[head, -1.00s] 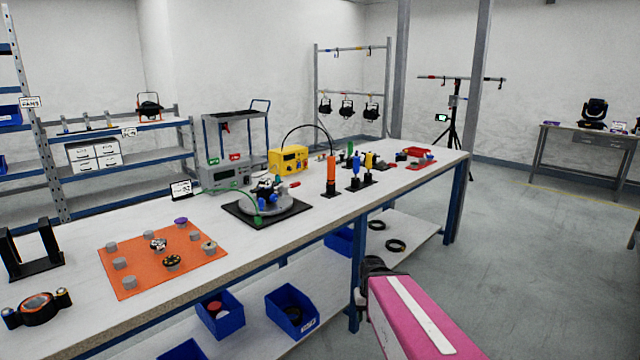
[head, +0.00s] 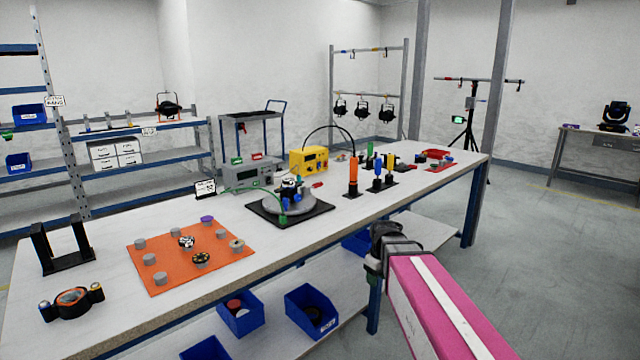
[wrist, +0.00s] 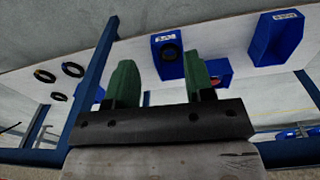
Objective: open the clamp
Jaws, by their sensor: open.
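A fixture with a round grey base (head: 289,206) stands on a black square mat (head: 262,213) mid-table in the head view. It carries blue and green parts and a red-tipped lever (head: 317,185), which looks like a clamp handle. Whether the clamp is open or shut is too small to tell. A dark ring-shaped piece with two side knobs (head: 72,301) lies at the table's front left; it may also be a clamp. My gripper (wrist: 162,82) is open and empty, its green fingers apart. It is off the table's front edge, away from both pieces.
The long table (head: 120,315) has an orange mat (head: 165,272) with several pucks. Yellow (head: 309,160) and grey boxes stand behind the fixture, orange and blue upright tools to its right. Blue bins (head: 312,310) sit on the lower shelf. The floor at right is clear.

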